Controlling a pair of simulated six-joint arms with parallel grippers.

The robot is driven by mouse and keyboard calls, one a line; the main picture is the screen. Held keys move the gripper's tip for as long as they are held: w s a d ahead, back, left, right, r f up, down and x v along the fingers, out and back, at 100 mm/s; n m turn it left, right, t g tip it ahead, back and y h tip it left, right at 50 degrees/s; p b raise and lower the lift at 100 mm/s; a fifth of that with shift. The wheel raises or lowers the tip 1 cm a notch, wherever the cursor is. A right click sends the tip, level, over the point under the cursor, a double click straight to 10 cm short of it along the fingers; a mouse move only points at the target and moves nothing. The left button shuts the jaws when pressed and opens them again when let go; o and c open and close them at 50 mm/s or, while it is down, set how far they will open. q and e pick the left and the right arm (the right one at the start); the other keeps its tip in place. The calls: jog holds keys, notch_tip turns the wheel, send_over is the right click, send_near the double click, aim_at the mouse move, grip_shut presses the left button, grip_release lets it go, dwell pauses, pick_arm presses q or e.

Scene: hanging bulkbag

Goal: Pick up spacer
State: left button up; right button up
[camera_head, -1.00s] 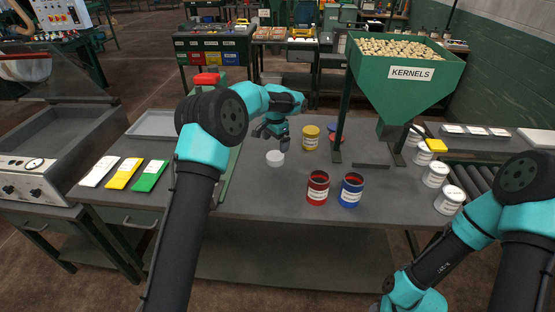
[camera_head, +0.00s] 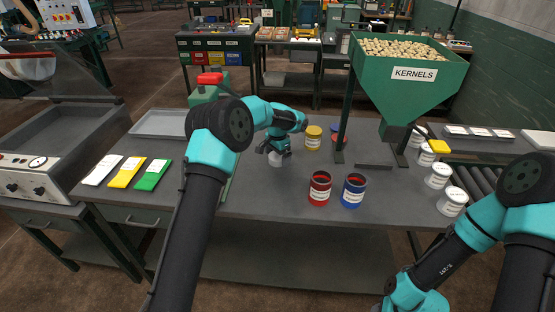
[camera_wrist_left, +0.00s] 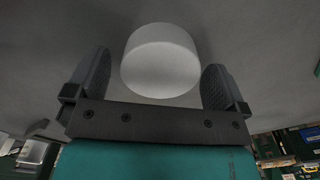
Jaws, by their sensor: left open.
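The spacer, a short white cylinder (camera_head: 276,159), stands on the grey table near its middle. It also shows in the left wrist view (camera_wrist_left: 160,62), close in front of my left gripper and between the lines of its two fingers. My left gripper (camera_head: 273,150) is open and low over the spacer, partly covering it in the head view. In the left wrist view both fingers (camera_wrist_left: 158,85) are spread, with a gap on each side of the spacer. My right gripper is not in view.
A red can (camera_head: 319,188) and a blue can (camera_head: 353,190) stand to the right. A yellow can (camera_head: 313,138) is behind, near the green kernel hopper (camera_head: 400,85). White, yellow and green packets (camera_head: 126,173) lie at left. The table's front middle is clear.

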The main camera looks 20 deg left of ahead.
pick_arm(q)
jog(key=shift+f, duration=0.4)
jog(key=shift+c, duration=0.4)
jog(key=c, duration=1)
jog(key=shift+r, duration=0.1)
jog(key=shift+r, duration=1.75)
jog(key=s+d, duration=0.1)
jog(key=s, duration=0.4)
jog(key=s+d+r, duration=0.1)
jog(key=s+d, duration=0.1)
jog(key=s, duration=0.3)
jog(key=s+d, duration=0.1)
jog(key=s, duration=0.4)
jog(key=shift+s+d+r, duration=0.2)
